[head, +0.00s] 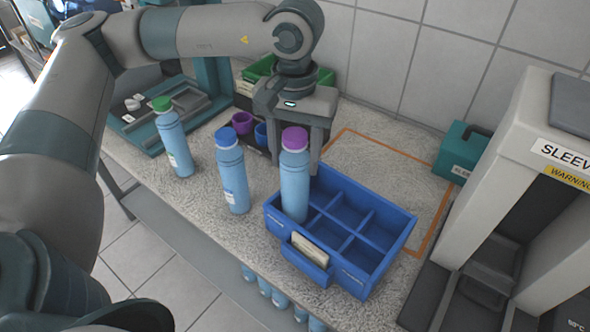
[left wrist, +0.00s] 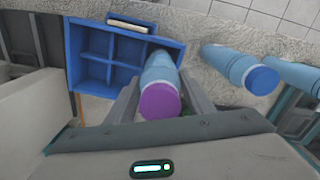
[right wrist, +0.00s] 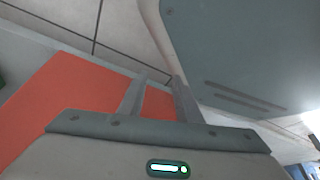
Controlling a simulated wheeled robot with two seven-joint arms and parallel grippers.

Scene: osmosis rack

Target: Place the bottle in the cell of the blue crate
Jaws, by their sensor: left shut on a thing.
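The bottle with the purple cap (head: 294,188) is light blue and stands nearly upright. My left gripper (head: 296,158) is shut on it near its top. Its lower end is at the left corner cell of the blue crate (head: 385,255), behind the front rim. I cannot tell whether it touches the cell floor. In the left wrist view, the purple cap (left wrist: 160,101) is between the fingers and the body reaches over a corner cell of the crate (left wrist: 88,70). The other visible cells look empty. My right gripper (right wrist: 161,80) is open and empty, facing an orange-red surface.
A blue-capped bottle (head: 232,180) and a green-capped bottle (head: 172,140) stand left of the crate. Purple and blue cups (head: 242,123) are behind. A teal box (head: 462,152) and the sleeve machine (head: 545,150) stand right. An orange outline (head: 433,235) marks the counter.

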